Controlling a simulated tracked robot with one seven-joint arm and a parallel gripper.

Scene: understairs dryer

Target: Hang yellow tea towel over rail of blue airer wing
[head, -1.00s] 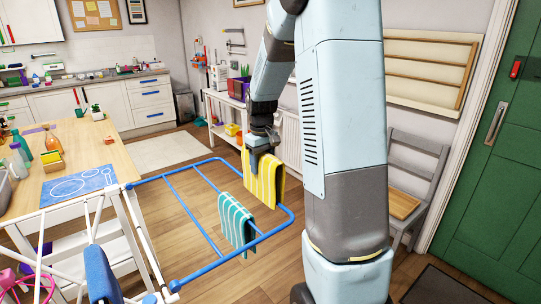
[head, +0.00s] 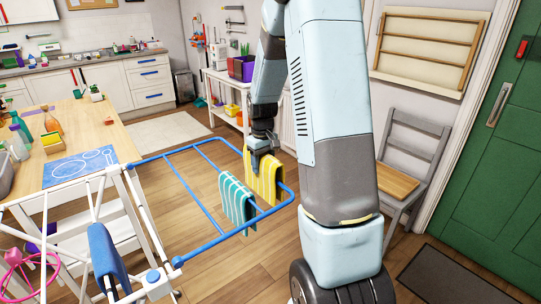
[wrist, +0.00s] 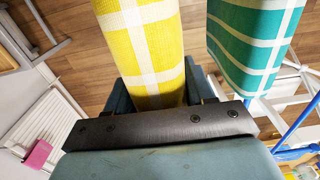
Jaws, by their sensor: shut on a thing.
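The yellow tea towel (head: 265,178) with white stripes hangs at the far outer end of the blue airer wing (head: 196,150). My gripper (head: 262,158) is at its top edge and is shut on it. In the wrist view the yellow towel (wrist: 148,50) runs out from between the jaws (wrist: 155,95). Its folds look draped at the wing's outer rail, but the gripper hides whether the towel rests on the rail. A teal striped towel (head: 237,200) hangs over the wing just in front, apart from the yellow one in the wrist view (wrist: 250,40).
A blue cloth (head: 106,262) hangs on the white airer frame (head: 140,215) at the front left. A wooden table (head: 90,130) stands behind it. A grey chair (head: 405,165) and a green door (head: 490,170) are on the right. Floor below the wing is clear.

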